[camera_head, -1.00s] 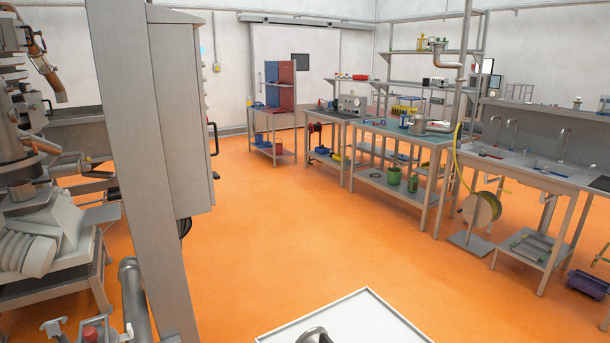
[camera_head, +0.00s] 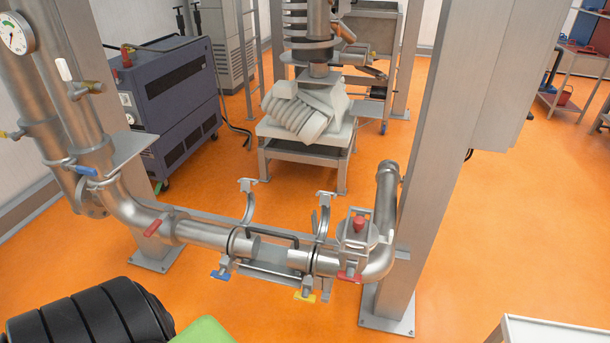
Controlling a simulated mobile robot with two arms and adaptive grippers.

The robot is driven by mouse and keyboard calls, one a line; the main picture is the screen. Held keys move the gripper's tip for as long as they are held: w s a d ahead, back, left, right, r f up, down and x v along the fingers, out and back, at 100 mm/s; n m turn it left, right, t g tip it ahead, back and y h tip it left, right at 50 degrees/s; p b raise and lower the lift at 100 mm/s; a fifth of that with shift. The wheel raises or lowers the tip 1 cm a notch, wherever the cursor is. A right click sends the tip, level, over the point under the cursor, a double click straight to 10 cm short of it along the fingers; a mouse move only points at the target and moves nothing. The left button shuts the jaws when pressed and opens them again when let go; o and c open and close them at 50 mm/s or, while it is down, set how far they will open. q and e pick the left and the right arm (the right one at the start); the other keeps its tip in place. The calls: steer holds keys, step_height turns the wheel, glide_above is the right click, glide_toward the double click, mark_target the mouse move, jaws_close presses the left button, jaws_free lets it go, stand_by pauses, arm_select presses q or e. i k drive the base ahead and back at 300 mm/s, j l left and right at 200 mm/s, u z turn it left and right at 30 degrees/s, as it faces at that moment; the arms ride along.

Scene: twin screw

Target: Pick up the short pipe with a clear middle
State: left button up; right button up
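What looks like the short pipe with a clear middle (camera_head: 243,245) sits in the horizontal pipe line in the middle of the view. It has two short metal ends with a see-through stretch between them, and dark bars run along it. An open curved clamp (camera_head: 247,203) stands up at its left end. Another open clamp (camera_head: 322,216) stands up at its right end. Neither of my grippers is in view.
A steel pipe (camera_head: 125,203) bends down from the left, and an elbow (camera_head: 385,225) rises at the right, beside a thick post (camera_head: 440,130). A blue cabinet (camera_head: 175,105) stands behind. Orange floor (camera_head: 500,225) is clear at the right. A black ribbed shape (camera_head: 95,315), unclear what, fills the lower left.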

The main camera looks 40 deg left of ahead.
mark_target(297, 257)
steer(key=i+j+u, duration=0.1)
steer(key=j, duration=0.3)
steer(key=i+j, duration=0.1)
steer(key=j, duration=0.3)
steer(key=i+j+u, duration=0.15)
steer(key=j, duration=0.2)
steer(key=i+j, duration=0.15)
steer(key=j, duration=0.25)
steer(key=i+j+u, duration=0.15)
steer(key=j, duration=0.2)
